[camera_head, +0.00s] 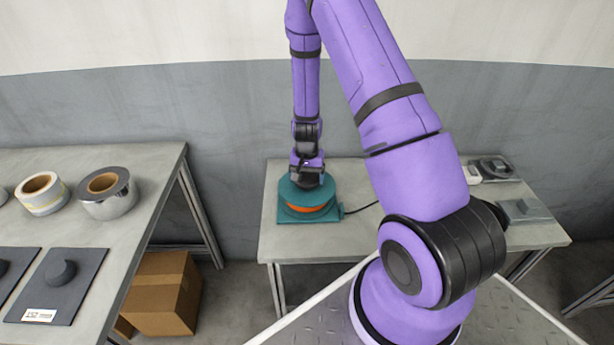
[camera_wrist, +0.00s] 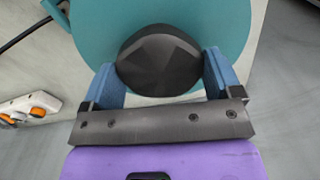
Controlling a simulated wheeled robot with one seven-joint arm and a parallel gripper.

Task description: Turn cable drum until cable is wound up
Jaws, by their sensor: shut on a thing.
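The cable drum (camera_head: 291,196) is teal with an orange band and stands on a teal base on the grey table. A black cable (camera_head: 361,208) runs from its right side and passes behind my arm. In the wrist view, the drum's teal top (camera_wrist: 85,22) fills the upper middle, with a dark faceted knob (camera_wrist: 158,60) on it. My gripper (camera_wrist: 164,72) is shut on this knob, with one blue finger on each side. In the head view, my gripper (camera_head: 307,176) is above the drum, and the knob is hidden.
The left table (camera_head: 150,165) holds rolls (camera_head: 108,200) and dark plates (camera_head: 62,287). A cardboard box (camera_head: 163,295) is on the floor. On the drum's table, grey devices (camera_head: 525,211) and a white power strip (camera_wrist: 25,105) lie to one side.

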